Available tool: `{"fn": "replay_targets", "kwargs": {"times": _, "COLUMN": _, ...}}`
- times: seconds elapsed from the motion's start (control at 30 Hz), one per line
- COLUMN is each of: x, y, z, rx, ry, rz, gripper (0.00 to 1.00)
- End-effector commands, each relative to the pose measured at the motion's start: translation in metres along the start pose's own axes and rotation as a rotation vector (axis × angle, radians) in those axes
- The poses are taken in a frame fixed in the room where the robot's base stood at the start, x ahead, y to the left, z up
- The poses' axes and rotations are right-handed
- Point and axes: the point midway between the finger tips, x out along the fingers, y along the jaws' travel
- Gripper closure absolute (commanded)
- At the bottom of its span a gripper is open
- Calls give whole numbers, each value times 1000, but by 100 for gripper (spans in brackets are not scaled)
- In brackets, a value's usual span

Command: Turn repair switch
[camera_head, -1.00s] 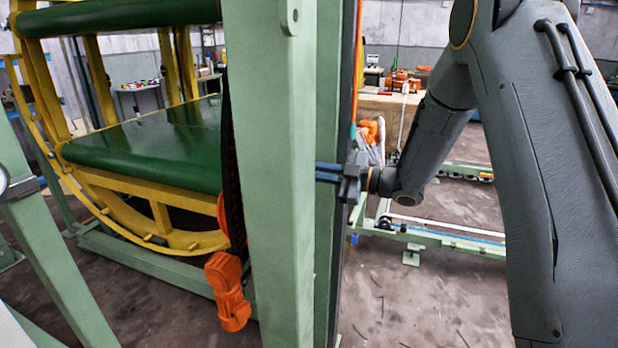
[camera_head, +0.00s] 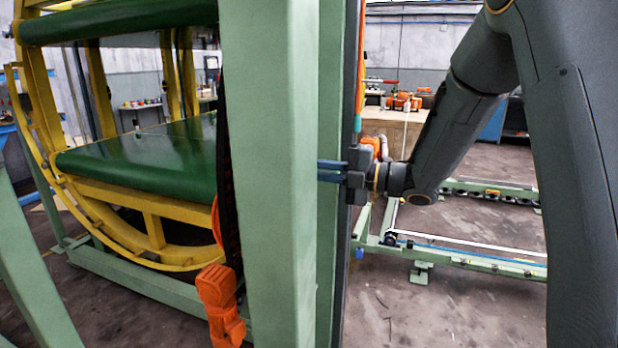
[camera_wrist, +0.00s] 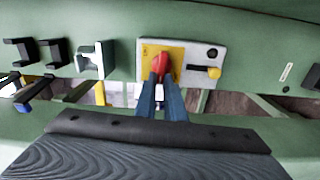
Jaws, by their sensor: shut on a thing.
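The repair switch shows in the wrist view as a red knob (camera_wrist: 162,66) on a yellow plate (camera_wrist: 148,52), at the left of a light grey panel (camera_wrist: 193,47). My gripper (camera_wrist: 162,84) has its two blue fingers closed on the red knob. In the head view my gripper (camera_head: 330,172) reaches in from the right, its blue fingers pointing left at the green post (camera_head: 270,190). The post hides the fingertips and the switch there.
The panel also carries a yellow-tipped lever (camera_wrist: 213,72) and a black round knob (camera_wrist: 212,52), close on the right. Black brackets (camera_wrist: 55,53) and a pale bracket (camera_wrist: 95,60) stick out on the left. The yellow ring inverter (camera_head: 150,205) with green platforms stands behind the post.

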Motion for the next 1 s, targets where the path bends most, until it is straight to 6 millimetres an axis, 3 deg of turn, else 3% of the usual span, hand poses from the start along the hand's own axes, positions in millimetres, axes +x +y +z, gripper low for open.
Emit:
{"fn": "replay_targets", "kwargs": {"times": 0.7, "x": 0, "y": -2, "z": 0, "rx": -73, "ry": 1, "rz": -2, "gripper": 100}}
{"fn": "replay_targets", "kwargs": {"times": 0.73, "x": 0, "y": -2, "z": 0, "rx": -73, "ry": 1, "rz": -2, "gripper": 87}}
{"fn": "replay_targets", "kwargs": {"times": 0.83, "x": 0, "y": -2, "z": 0, "rx": -72, "ry": 0, "rz": -1, "gripper": 72}}
{"fn": "replay_targets", "kwargs": {"times": 1.0, "x": 0, "y": -2, "z": 0, "rx": -72, "ry": 0, "rz": -1, "gripper": 72}}
